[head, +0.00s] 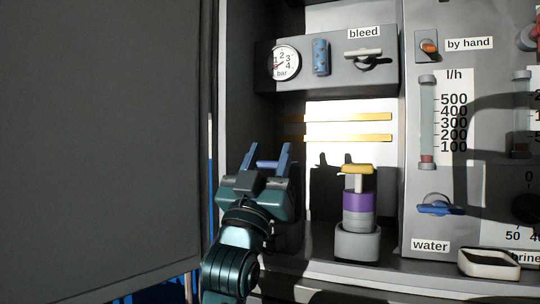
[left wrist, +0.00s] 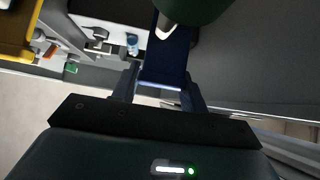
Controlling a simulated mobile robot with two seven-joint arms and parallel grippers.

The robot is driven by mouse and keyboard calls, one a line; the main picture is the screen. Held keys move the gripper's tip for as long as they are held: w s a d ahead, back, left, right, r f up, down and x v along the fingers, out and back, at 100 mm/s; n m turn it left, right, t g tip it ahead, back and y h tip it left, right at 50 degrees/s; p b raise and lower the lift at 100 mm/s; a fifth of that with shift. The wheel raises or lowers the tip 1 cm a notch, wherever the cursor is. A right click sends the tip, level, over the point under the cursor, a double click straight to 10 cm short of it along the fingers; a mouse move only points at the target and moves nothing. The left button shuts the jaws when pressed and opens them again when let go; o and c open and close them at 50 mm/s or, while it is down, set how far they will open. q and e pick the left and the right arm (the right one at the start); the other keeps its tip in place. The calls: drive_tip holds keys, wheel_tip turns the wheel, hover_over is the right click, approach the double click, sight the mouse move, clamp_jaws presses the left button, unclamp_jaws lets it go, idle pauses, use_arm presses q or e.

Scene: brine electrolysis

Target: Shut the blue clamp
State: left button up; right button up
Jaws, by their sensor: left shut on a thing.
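My left gripper (head: 269,153) is in front of the cabinet's lower left part, fingers pointing up. A small part of the blue clamp (head: 268,164) shows between its fingers; the rest is hidden behind the gripper. In the left wrist view, the fingers (left wrist: 162,84) are on either side of a flat dark blue piece (left wrist: 172,55), which looks like the clamp's lever. The gripper is shut on it. A dark green rounded body (left wrist: 193,8) hides part of its far end. I cannot tell the clamp's angle. My right gripper is not in view.
A purple-banded fitting with a yellow handle (head: 357,170) stands close right of my left gripper. A blue valve handle (head: 438,207) is above the water label, and a tray (head: 489,272) is at the lower right. A large grey panel (head: 100,140) bounds the left side.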

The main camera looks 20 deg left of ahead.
use_arm(q)
drive_tip(key=shift+s, duration=0.2)
drive_tip(key=o, duration=1)
drive_tip(key=shift+o, duration=0.7)
drive_tip(key=shift+s+r, duration=0.15)
drive_tip(key=shift+s, duration=0.1)
drive_tip(key=shift+o, duration=1.2)
drive_tip(key=shift+w, duration=0.2)
drive_tip(key=b+v, duration=0.2)
drive_tip(key=v, duration=1.1)
drive_tip(key=shift+b, duration=0.4)
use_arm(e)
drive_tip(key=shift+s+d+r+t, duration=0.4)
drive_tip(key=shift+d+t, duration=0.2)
use_arm(q)
drive_tip(key=shift+s+f, duration=0.1)
drive_tip(key=shift+f, duration=0.1)
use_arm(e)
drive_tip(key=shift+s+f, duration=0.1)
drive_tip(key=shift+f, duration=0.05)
